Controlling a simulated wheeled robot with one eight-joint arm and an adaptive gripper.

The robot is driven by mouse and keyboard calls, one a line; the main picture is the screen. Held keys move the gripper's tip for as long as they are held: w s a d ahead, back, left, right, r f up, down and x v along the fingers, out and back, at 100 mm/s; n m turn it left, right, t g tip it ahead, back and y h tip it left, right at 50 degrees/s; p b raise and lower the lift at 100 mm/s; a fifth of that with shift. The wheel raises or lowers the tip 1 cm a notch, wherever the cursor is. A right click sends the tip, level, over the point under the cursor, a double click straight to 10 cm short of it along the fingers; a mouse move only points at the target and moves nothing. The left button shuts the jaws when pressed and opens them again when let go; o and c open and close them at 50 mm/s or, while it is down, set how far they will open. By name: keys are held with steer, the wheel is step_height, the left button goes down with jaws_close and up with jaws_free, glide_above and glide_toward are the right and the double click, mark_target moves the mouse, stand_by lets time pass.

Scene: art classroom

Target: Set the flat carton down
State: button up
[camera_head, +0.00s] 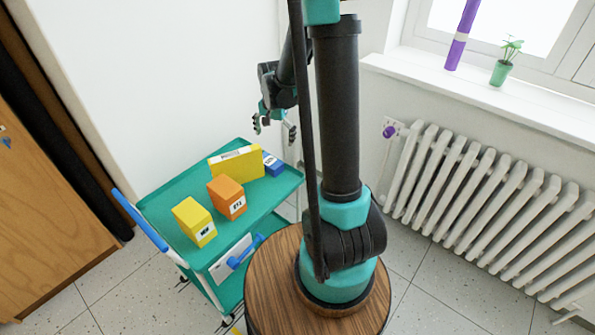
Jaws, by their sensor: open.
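A wide, thin yellow carton (238,165) with a white label strip along its top edge stands upright at the far side of the teal cart's top shelf (165,205). It appears to be the flat carton. My gripper (273,123) is open and empty, above and a little right of this carton, with a gap between them. Part of my gripper's wrist is hidden behind my arm.
An orange box (227,197) and a yellow box (194,222) stand nearer on the shelf; a small blue box (272,164) is beside the flat carton. A blue cart handle (140,219) sticks out left. A white radiator (490,205) and window sill (480,88) are at right.

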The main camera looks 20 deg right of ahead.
steer(key=s+d+r+n+t, duration=0.1)
steer(key=s+n, duration=0.3)
steer(key=s, duration=0.7)
steer(key=s+d+r+n+t, duration=0.1)
steer(key=s+n, duration=0.3)
steer(key=s, duration=0.7)
steer(key=shift+d+r+t, duration=0.2)
steer(key=shift+d+t, duration=0.1)
steer(key=shift+t, duration=0.2)
